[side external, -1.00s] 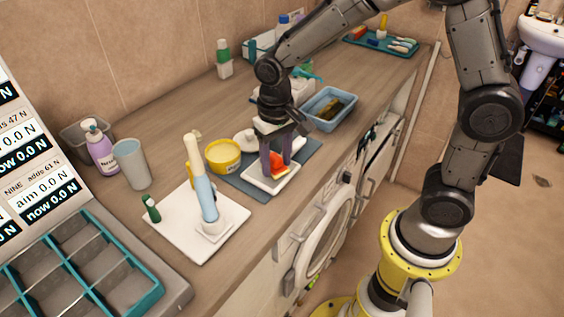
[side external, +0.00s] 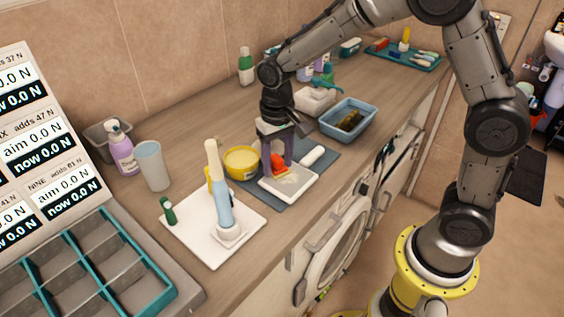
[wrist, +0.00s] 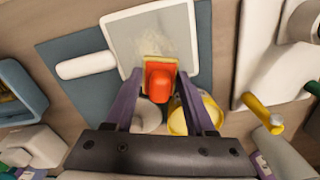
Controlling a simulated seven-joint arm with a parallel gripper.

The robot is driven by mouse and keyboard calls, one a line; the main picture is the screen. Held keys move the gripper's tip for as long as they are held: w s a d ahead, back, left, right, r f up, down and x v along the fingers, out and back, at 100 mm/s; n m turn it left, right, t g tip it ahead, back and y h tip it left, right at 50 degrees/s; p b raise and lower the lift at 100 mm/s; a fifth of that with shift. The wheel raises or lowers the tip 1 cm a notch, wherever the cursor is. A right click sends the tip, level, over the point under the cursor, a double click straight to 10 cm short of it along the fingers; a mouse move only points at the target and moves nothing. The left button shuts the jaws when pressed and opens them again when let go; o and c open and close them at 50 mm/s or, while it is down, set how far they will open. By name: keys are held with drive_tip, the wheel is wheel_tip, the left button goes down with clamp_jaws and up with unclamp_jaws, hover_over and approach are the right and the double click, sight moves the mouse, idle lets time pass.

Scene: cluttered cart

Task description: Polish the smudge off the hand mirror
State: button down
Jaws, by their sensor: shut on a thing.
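The hand mirror (side external: 306,188) lies flat on a blue-grey mat (side external: 328,158), with a white frame and a white handle (side external: 312,156). In the wrist view the mirror (wrist: 120,38) shows a pale, streaky smudge (wrist: 165,42) on its grey glass. My gripper (side external: 277,166) is shut on an orange block (wrist: 159,84) with a yellowish pad under it. The pad is over the mirror's back edge, beside the smudge; whether it touches the glass is unclear. The fingers partly hide the block in the side view.
A yellow tub (side external: 241,162) stands close left of my gripper. A white board (side external: 185,228) with an upright blue-and-white object (side external: 222,200) lies at left front. A blue bin (side external: 347,121) stands to the right. The counter's front edge runs close by the mat.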

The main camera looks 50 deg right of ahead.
drive_tip(key=shift+f, duration=0.15)
drive_tip(key=shift+r, duration=3.6)
drive_tip(key=c, duration=0.9)
unclamp_jaws()
drive_tip(key=shift+f, duration=0.1)
clamp_jaws()
